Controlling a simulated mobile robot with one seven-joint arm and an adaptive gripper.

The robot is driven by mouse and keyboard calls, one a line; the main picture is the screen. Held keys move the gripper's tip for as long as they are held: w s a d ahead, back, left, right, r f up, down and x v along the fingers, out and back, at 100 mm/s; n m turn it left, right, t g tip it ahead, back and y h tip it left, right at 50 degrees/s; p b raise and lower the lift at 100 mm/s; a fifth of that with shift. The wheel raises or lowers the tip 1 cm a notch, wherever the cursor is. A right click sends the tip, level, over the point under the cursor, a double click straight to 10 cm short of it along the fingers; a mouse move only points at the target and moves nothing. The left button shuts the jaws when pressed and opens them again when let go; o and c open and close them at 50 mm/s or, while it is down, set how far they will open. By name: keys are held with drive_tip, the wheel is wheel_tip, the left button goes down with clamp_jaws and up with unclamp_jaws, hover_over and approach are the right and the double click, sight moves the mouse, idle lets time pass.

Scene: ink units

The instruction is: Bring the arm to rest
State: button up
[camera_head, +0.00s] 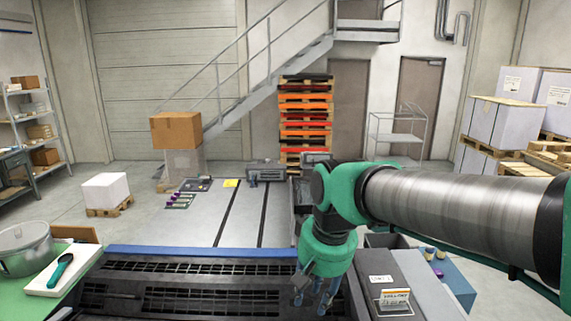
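My arm reaches in from the right edge, a brushed-metal link with green and black joints. It bends down at a green wrist. My gripper (313,298) hangs pointing down above the right part of the dark slatted press surface (190,300). Its bluish-grey fingers are small and partly lost against the dark background, so I cannot tell how far apart they are. I see nothing clearly held in it.
A green-topped surface at left holds a metal pot (24,250) and a white board (66,268) with a dark teal-handled tool (60,270). A blue tray (455,284) with small cups stands right.

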drive_tip(key=s+d+f+m+t+b, duration=0.1)
drive_tip(key=s+d+f+t+b, duration=0.1)
drive_tip(key=s+d, duration=0.5)
drive_tip(key=s+d+f+t+h+b, duration=0.1)
drive_tip(key=s+d+f+b, duration=0.1)
drive_tip(key=s+d, duration=0.6)
drive_tip(key=shift+s+f+m+t, duration=0.4)
drive_tip(key=shift+f, duration=0.25)
idle(3.0)
